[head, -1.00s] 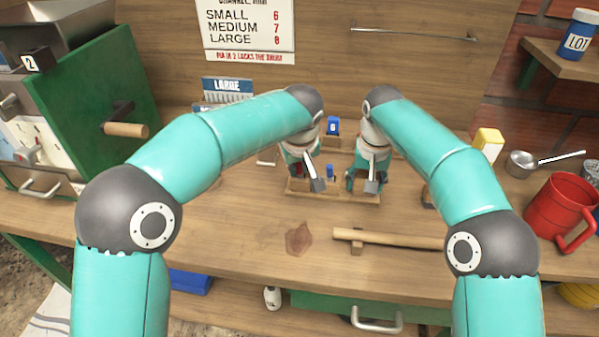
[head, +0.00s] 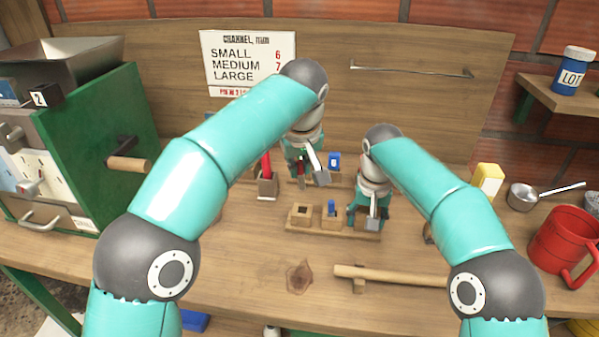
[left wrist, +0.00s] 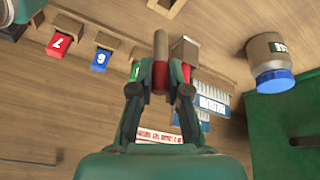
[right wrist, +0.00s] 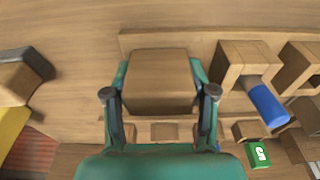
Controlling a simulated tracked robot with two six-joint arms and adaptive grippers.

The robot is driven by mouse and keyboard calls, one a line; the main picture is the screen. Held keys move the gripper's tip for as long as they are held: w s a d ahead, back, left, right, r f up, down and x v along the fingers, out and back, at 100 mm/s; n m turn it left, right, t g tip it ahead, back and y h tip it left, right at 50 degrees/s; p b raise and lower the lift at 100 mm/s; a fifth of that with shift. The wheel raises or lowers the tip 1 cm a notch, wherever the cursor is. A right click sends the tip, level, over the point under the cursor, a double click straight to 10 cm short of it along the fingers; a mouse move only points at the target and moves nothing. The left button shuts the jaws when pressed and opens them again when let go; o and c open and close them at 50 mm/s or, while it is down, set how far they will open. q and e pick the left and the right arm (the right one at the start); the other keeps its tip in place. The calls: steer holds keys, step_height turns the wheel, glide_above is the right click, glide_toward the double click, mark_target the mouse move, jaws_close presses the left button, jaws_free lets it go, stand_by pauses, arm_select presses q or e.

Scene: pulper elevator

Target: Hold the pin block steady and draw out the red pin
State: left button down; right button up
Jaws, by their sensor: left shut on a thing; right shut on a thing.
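The pin block (head: 340,235) is a wooden strip with several wooden cubes on the bench. Its left cube (head: 300,215) shows an open hole; a blue pin (head: 331,208) stands in the middle cube. My right gripper (head: 368,218) is shut on the right-hand cube, seen between its fingers in the right wrist view (right wrist: 160,82). My left gripper (head: 308,180) is behind and above the strip, apart from it. It is shut on the red pin (left wrist: 160,74), which shows between its fingers in the left wrist view. The blue pin shows also in the right wrist view (right wrist: 268,105).
A wooden holder with an upright red piece (head: 266,165) stands just left of my left gripper. A blue tag marked 6 (head: 334,160) stands behind the strip. A wooden bar (head: 395,275) lies in front, and a red mug (head: 562,240) stands at right.

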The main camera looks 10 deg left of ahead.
steer(key=o, duration=1.3)
steer(key=shift+o, duration=0.2)
steer(key=shift+r, duration=0.1)
